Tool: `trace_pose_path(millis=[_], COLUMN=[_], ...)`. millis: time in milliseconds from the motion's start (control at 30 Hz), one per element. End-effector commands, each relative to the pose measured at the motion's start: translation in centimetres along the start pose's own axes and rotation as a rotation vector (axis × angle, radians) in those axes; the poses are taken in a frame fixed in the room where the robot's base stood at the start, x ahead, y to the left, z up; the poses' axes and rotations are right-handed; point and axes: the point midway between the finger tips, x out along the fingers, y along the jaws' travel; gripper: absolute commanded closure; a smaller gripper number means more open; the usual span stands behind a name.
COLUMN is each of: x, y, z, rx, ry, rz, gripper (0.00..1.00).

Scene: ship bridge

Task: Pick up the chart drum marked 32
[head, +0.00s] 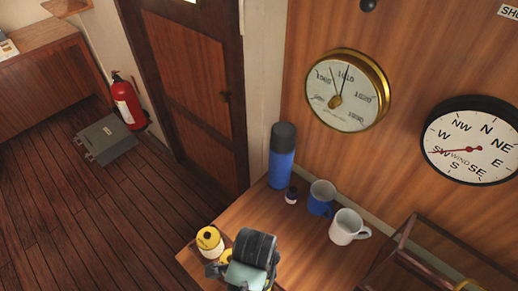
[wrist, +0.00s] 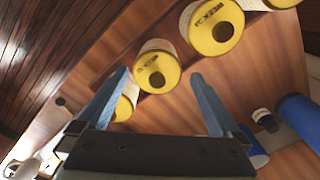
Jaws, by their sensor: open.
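Several chart drums with yellow ends and pale sides show in the wrist view. The largest drum (wrist: 215,27) at the top has dark "WEEK" lettering; its number is not clearly readable. A middle drum (wrist: 157,72) lies ahead, between the directions of my two fingers, its marking too small to read. Another drum (wrist: 126,106) is partly hidden behind the left finger. My gripper (wrist: 160,79) is open, with nothing held between its fingers. In the head view a yellow drum (head: 209,239) stands at the table's near left corner, beside my gripper; others there are mostly hidden.
On the wooden table (head: 300,235) stand a blue flask (head: 282,160), a small dark-capped bottle (head: 291,195), a blue mug (head: 320,198) and a white mug (head: 347,227). A wooden rail frame (head: 400,245) is at right. Wall gauges hang behind.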

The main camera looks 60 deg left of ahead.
Motion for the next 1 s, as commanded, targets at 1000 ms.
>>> trace_pose_path(millis=[1000], x=[5.4], y=[0.3], z=[-0.5], rx=[0.000], ry=[0.000], rz=[-0.001], gripper=[0.40])
